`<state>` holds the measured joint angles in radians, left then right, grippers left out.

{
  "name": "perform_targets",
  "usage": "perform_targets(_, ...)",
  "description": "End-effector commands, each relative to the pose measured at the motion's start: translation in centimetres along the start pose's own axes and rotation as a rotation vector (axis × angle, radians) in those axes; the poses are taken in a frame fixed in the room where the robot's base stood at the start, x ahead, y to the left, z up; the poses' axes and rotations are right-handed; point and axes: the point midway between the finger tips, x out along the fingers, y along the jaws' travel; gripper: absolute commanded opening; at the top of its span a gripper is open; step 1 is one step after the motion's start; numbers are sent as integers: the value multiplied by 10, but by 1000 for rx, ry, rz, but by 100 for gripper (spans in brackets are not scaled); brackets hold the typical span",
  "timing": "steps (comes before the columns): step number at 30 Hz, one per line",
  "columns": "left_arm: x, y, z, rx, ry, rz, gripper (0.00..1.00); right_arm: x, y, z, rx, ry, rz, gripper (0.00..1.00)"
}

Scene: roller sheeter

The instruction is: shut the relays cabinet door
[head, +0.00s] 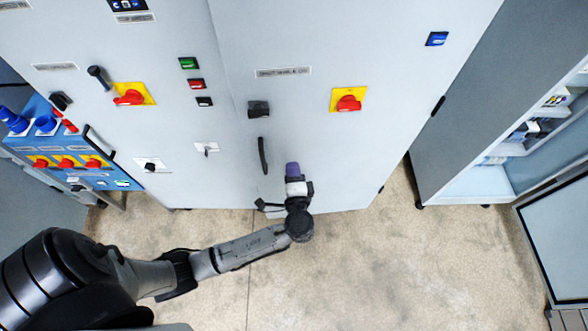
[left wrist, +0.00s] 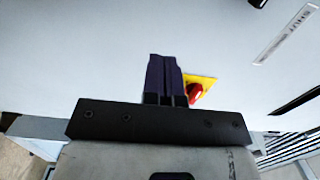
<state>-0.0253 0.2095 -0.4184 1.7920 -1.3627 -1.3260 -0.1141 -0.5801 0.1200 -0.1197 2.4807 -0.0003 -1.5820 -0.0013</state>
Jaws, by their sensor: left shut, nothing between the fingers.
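A pale grey cabinet door (head: 320,130) fills the centre of the head view, with a small label too blurred to read surely, a black handle (head: 262,156) and a red rotary switch (head: 347,102) on a yellow plate. It looks shut or nearly shut; I cannot tell if a gap remains. My left gripper (head: 292,170) is shut and empty, its purple fingers pointing at the lower door, right of the handle. In the left wrist view the fingers (left wrist: 164,78) point at the pale panel, with the red switch (left wrist: 195,92) beyond; contact is unclear. My right gripper is out of view.
A grey cabinet (head: 455,150) at the right stands open, showing shelves, with a door panel (head: 560,235) swung out at the lower right. A blue control box (head: 70,150) with plugs and switches projects at the left. The concrete floor (head: 400,260) before the cabinets is clear.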

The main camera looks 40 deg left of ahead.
Motion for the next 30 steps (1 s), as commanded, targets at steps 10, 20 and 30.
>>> perform_targets(10, 66, -2, 0, 1, -2, -2, 0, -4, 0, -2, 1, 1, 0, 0)
perform_targets(20, 100, 0, 0, 0, 0, 1, 0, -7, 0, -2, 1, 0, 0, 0)
perform_targets(30, 106, 0, 0, -1, 1, 1, 0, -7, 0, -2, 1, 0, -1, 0)
